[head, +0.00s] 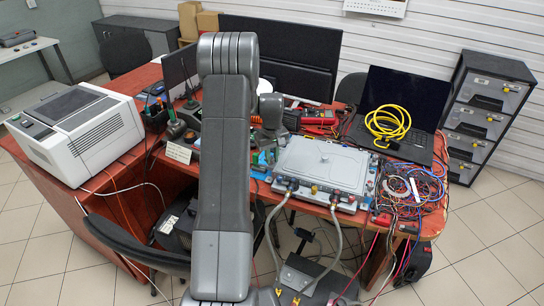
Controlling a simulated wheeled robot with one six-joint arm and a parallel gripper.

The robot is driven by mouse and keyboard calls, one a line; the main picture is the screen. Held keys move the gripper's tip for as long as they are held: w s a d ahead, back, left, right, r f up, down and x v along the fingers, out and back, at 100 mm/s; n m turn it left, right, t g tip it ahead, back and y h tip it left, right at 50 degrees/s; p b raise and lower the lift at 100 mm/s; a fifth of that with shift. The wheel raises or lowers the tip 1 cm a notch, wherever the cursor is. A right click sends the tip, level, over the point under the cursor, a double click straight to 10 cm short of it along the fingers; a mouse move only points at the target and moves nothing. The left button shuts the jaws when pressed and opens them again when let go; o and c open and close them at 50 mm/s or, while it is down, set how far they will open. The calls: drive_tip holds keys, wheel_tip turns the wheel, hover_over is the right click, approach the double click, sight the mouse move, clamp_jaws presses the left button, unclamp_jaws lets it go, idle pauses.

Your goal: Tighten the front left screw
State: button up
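A flat silver-grey unit (325,165) lies near the front edge of the red-brown desk (207,187). Fittings with small coloured parts line its front side, and the front left fitting (289,187) has a grey hose (269,228) running down from it. A second grey hose (337,232) hangs from the front right fitting. The individual screws are too small to make out. My arm rises through the middle of the view and bends down behind itself. My gripper (268,148) is around the unit's left side, largely hidden by my arm; its fingers cannot be made out.
Tangled coloured wires (412,188) lie right of the unit, with a laptop (403,110) and yellow cable coil (388,123) behind. A red multimeter (318,116) sits behind it. A white printer-like machine (75,130) is at left. A chair (135,240) stands in front.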

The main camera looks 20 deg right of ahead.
drive_tip(key=shift+m, duration=0.3)
clamp_jaws()
drive_tip(key=m+b, duration=0.1)
drive_tip(key=m, duration=0.2)
drive_tip(key=shift+m+b, duration=0.4)
drive_tip(key=m+b, duration=0.1)
drive_tip(key=m, duration=0.3)
drive_tip(key=shift+m, duration=0.3)
drive_tip(key=m, duration=0.4)
drive_tip(key=shift+b, duration=0.4)
drive_tip(key=shift+w+m, duration=0.1)
drive_tip(key=shift+m, duration=2.4)
drive_tip(key=shift+r, duration=0.1)
drive_tip(key=o, duration=0.8)
unclamp_jaws()
drive_tip(key=shift+o, duration=0.2)
